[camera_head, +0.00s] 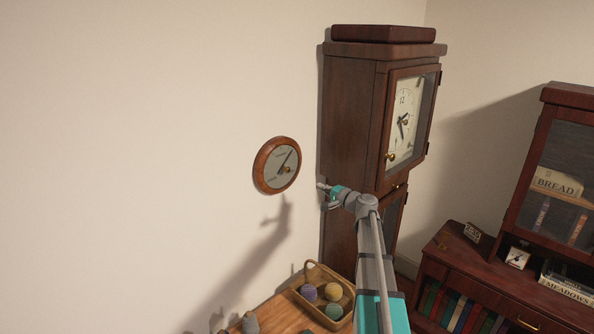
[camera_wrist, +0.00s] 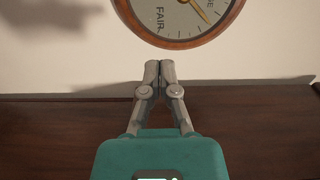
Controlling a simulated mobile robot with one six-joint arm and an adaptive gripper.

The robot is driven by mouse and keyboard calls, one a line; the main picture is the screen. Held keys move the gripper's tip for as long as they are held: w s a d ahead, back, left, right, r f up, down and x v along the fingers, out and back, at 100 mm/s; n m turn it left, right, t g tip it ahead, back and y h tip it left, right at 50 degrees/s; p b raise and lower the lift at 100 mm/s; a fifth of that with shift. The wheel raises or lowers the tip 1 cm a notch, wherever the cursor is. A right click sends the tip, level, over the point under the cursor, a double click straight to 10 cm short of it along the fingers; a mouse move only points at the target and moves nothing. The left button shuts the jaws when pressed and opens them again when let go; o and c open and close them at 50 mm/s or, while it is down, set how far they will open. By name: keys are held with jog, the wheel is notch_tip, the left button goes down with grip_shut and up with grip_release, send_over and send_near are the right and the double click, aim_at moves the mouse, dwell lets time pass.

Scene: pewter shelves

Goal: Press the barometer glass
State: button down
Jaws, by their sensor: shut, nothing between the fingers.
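The barometer (camera_head: 277,165) is a round dial with a grey face and a wooden rim, hung on the pale wall left of the tall clock. In the wrist view its lower part shows at the top, with the word FAIR and a yellow hand on the glass (camera_wrist: 186,12). My gripper (camera_head: 321,186) is to the right of the barometer and a little lower in the head view. In the wrist view my gripper (camera_wrist: 159,66) has its fingertips together, empty, just below the rim in the picture. I see no contact with the glass.
A tall wooden clock (camera_head: 347,130) stands close behind my gripper. A dark bookcase (camera_head: 535,180) with a glass door stands at right. The wall left of the barometer is bare.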

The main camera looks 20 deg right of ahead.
aim_at(296, 173)
jog(key=shift+d+r, duration=0.25)
jog(key=shift+d, duration=0.2)
jog(key=shift+w, duration=0.15)
jog(key=x, duration=1.4)
jog(key=shift+r, duration=0.1)
